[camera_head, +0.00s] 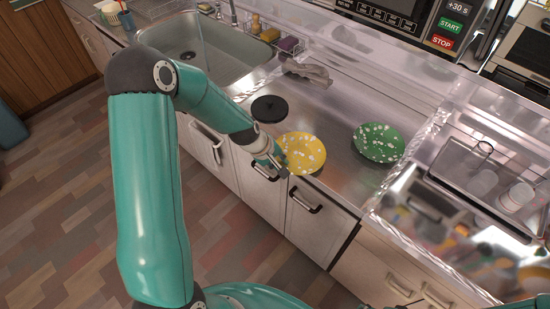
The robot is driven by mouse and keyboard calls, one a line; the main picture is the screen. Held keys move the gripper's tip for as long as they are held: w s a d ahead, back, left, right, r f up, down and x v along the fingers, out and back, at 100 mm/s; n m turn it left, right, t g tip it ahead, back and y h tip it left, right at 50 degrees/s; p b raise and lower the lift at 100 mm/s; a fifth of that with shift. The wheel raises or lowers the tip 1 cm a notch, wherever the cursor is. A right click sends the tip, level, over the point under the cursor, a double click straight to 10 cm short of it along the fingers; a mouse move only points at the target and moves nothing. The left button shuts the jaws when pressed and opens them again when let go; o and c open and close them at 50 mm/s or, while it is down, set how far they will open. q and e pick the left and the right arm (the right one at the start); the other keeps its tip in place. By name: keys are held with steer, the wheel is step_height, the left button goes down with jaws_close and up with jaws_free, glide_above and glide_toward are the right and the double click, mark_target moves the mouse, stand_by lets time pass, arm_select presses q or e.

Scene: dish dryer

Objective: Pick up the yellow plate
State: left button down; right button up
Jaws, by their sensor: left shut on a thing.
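The yellow plate (303,150) with pale speckles lies over the steel counter near its front edge. My left gripper (279,163) is at the plate's left front rim, shut on it. The fingers are small in the view and partly hide that part of the rim. I cannot tell whether the plate is lifted off the counter. My right gripper cannot be made out.
A green speckled plate (378,142) lies to the right, and a black round lid (270,109) lies behind left. The sink (205,50) is at the left, and a tray with cups (470,178) stands at the right.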

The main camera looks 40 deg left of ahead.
arm_select(q)
steer(key=shift+s+f, duration=0.1)
steer(key=shift+s, duration=0.05)
steer(key=c, duration=1)
jaws_free()
steer(key=shift+o, duration=0.2)
steer(key=shift+a+r, duration=0.1)
steer(key=shift+r, duration=0.1)
steer(key=v, duration=1.1)
steer(key=shift+r, duration=0.25)
steer(key=shift+s, duration=0.1)
